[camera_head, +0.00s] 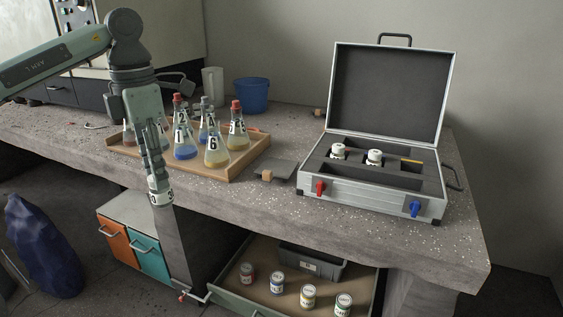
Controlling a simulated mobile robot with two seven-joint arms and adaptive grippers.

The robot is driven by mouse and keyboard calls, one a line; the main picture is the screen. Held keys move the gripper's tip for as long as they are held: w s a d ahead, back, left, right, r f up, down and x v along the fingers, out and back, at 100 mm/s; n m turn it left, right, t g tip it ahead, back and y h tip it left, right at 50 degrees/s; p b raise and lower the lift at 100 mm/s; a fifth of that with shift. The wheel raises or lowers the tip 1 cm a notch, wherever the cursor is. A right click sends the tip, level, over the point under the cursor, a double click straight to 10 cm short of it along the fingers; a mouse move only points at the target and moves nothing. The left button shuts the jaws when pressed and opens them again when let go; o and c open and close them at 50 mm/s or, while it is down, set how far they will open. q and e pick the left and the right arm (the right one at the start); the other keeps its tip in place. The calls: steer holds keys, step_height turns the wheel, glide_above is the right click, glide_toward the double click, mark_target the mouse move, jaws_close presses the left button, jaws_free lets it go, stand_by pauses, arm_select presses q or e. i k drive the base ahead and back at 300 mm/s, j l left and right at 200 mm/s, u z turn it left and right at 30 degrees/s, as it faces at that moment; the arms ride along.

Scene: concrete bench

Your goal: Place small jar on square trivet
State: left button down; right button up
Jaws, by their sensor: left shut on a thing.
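A small white jar (160,198) with dark marks on its label is held upright in my left gripper (157,178). The gripper points down, its fingers shut on the jar's upper part, in front of the bench's front edge at left of centre. A dark, flat, square piece (284,167), which looks like the square trivet, lies on the bench right of the wooden tray. A small wooden block shows at its front left side. The jar is apart from it, to its left. My right gripper is not in view.
A wooden tray (252,158) of several flasks stands behind my left gripper. An open silver case (366,200) with two white jars stands at right. Below, an open drawer (236,305) holds several jars and a grey bin. A blue bucket (251,96) stands behind.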

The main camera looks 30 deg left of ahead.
mark_target(277, 167)
steer(key=i, duration=0.9)
